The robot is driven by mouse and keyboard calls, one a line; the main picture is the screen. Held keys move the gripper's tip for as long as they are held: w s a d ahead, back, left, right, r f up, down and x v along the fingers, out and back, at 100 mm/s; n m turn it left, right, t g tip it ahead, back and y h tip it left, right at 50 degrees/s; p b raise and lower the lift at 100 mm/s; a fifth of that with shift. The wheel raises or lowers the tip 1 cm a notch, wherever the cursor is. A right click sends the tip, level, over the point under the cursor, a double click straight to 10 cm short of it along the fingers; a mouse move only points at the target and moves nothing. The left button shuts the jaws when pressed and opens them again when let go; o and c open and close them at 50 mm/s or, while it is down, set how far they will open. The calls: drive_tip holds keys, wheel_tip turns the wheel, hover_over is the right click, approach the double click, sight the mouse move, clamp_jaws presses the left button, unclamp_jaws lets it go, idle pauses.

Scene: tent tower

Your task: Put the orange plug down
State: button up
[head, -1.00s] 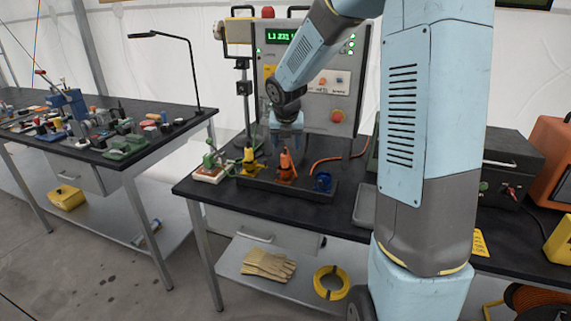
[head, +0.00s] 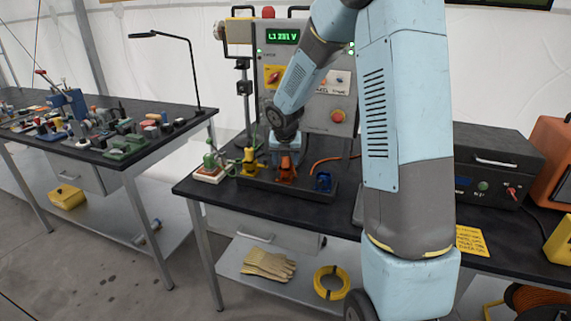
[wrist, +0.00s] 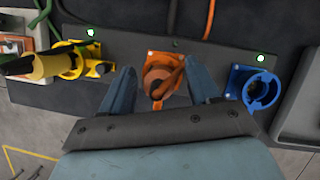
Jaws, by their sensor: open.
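The orange plug (wrist: 172,80) shows in the wrist view between my gripper's two fingers, over the square orange socket (wrist: 152,56). I cannot tell whether it is seated or just standing there. My gripper (wrist: 160,70) is open, with one finger on each side of the plug and a gap visible on both sides. In the head view my gripper (head: 284,150) points down over the orange plug (head: 286,164) and hides its upper part.
A yellow plug with a dark body (wrist: 28,66) sits left at the yellow socket (wrist: 75,62). The blue socket (wrist: 262,88) at right looks empty. An orange cable (head: 325,161) runs behind. The control cabinet (head: 305,75) stands close behind my gripper. A grey tray (wrist: 300,110) lies right.

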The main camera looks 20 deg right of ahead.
drive_tip(key=shift+c, duration=0.2)
clamp_jaws()
idle(0.3)
